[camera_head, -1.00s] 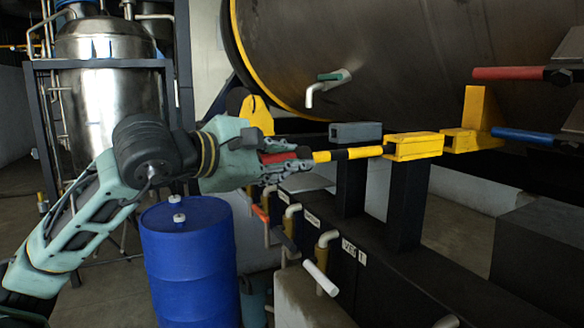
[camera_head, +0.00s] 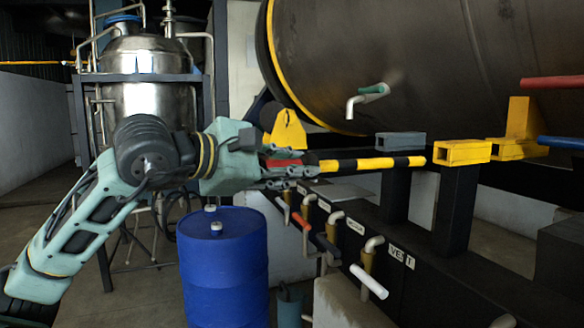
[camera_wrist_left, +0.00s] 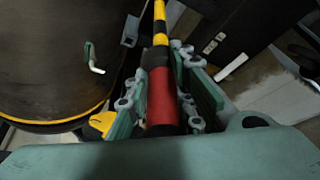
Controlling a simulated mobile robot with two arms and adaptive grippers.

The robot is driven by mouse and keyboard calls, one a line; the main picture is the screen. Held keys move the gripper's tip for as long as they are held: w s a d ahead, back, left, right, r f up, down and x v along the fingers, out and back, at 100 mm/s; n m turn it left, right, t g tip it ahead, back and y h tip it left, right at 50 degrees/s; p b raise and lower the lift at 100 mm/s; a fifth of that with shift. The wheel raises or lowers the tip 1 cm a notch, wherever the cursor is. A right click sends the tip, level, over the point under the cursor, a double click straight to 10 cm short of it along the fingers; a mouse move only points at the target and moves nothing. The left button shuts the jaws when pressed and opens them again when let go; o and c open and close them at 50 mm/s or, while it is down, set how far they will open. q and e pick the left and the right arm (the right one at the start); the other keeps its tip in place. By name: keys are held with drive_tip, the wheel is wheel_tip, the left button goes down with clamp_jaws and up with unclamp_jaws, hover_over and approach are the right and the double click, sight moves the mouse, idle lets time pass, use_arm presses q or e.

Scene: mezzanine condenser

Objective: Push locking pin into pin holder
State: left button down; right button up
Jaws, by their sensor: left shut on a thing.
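The locking pin has a yellow-and-black striped shaft (camera_head: 372,163) and a red grip end. My left gripper (camera_head: 290,170) is shut around the red end, and the shaft points right, roughly level. The pin holder, a yellow square tube (camera_head: 462,152), sits on a dark post. The pin's free end is just left of the holder's open end, with a small gap in the picture; exact alignment in depth is hard to tell. In the left wrist view the red grip (camera_wrist_left: 161,100) lies between the fingers, the striped shaft running away. My right gripper is not in view.
A grey square tube (camera_head: 400,142) lies behind the pin, and a yellow bracket (camera_head: 518,135) stands right of the holder. The large dark tank (camera_head: 420,60) is behind. Valve handles and pipes (camera_head: 370,282) are below; a blue drum (camera_head: 222,260) stands below my gripper.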

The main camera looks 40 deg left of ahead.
use_arm(q)
drive_tip(key=shift+r, duration=0.15)
drive_tip(key=shift+s+a+b, duration=0.25)
drive_tip(key=shift+s+b, duration=0.1)
drive_tip(key=shift+b, duration=0.3)
drive_tip(key=s+b, duration=0.1)
drive_tip(key=s+a+b, duration=0.1)
drive_tip(key=s+b, duration=0.1)
drive_tip(key=s+a+b, duration=0.1)
drive_tip(key=shift+s+a+b, duration=0.15)
drive_tip(key=shift+s+b, duration=0.1)
drive_tip(key=shift+b, duration=0.05)
drive_tip(key=s+a+b, duration=0.4)
drive_tip(key=s+a, duration=0.1)
drive_tip(key=s, duration=0.5)
drive_tip(key=s+a+b, duration=0.4)
drive_tip(key=s+a, duration=0.2)
drive_tip(key=s, duration=0.5)
drive_tip(key=shift+s+a, duration=0.15)
drive_tip(key=shift+a, duration=0.1)
idle(0.3)
